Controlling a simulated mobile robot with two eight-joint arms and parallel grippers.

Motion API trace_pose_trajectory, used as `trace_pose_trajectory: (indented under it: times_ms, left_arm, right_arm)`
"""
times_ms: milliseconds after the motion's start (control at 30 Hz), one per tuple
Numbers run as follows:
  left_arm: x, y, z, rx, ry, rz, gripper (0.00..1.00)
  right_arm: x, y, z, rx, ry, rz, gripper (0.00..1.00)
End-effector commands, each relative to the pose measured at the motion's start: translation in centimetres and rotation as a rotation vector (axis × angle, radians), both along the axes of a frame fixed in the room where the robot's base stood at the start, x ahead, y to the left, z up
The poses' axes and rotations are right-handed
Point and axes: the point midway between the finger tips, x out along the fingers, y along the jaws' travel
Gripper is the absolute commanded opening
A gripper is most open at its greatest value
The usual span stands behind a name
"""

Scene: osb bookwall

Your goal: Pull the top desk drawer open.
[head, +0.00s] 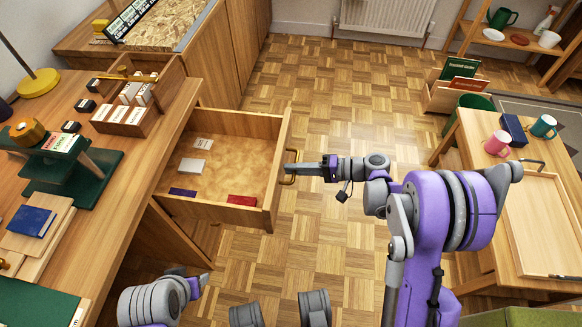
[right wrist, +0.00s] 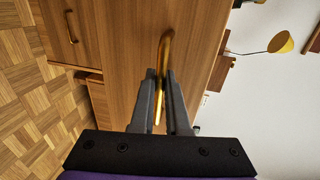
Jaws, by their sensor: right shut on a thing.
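The top desk drawer (head: 262,188) is pulled well out from the desk in the head view, and its inside shows. It holds a red item (head: 242,200), a dark blue item (head: 183,192) and white items (head: 191,166). Its brass handle (head: 289,180) is on the front. My right gripper (head: 291,170) is shut on this handle. In the right wrist view the brass handle (right wrist: 164,60) passes between the two fingers. My left gripper (head: 207,279) shows only in part at the lower left, apart from the drawer; its jaws are unclear.
The desk top (head: 120,200) carries a card box (head: 125,119), a green stand (head: 75,175) and a blue book (head: 32,221). A side table (head: 480,165) with mugs and a tray stands at the right. Parquet floor (head: 330,100) is clear between them.

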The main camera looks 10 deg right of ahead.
Motion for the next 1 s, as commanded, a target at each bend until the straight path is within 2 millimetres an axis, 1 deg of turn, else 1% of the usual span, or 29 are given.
trace_pose_trajectory:
  times_ms: [167,200,267,567,667,767,1000]
  left_arm:
    - [0.0,0.0,0.0,0.000,0.000,0.000,0.50]
    - [0.0,0.0,0.0,0.000,0.000,0.000,0.50]
    - [0.0,0.0,0.0,0.000,0.000,0.000,0.50]
    - [0.0,0.0,0.0,0.000,0.000,0.000,0.50]
    - [0.0,0.0,0.2,0.000,0.000,0.000,0.50]
    - [-0.1,0.0,0.5,0.000,-0.001,0.000,0.50]
    - [-0.2,0.0,1.5,0.000,-0.003,0.000,0.50]
  right_arm:
    - [0.0,0.0,0.0,0.001,-0.001,-0.001,0.00]
    - [0.0,0.0,0.0,0.001,-0.001,-0.001,0.15]
    - [0.0,0.0,0.0,0.001,-0.001,-0.001,0.26]
    - [0.0,-0.1,0.0,0.000,0.000,-0.001,0.26]
    - [-0.2,-0.7,0.2,-0.001,0.000,-0.004,0.26]
    - [-0.6,-2.1,0.6,-0.001,0.000,-0.004,0.26]
    - [-2.3,-6.7,1.6,-0.001,-0.001,-0.005,0.26]
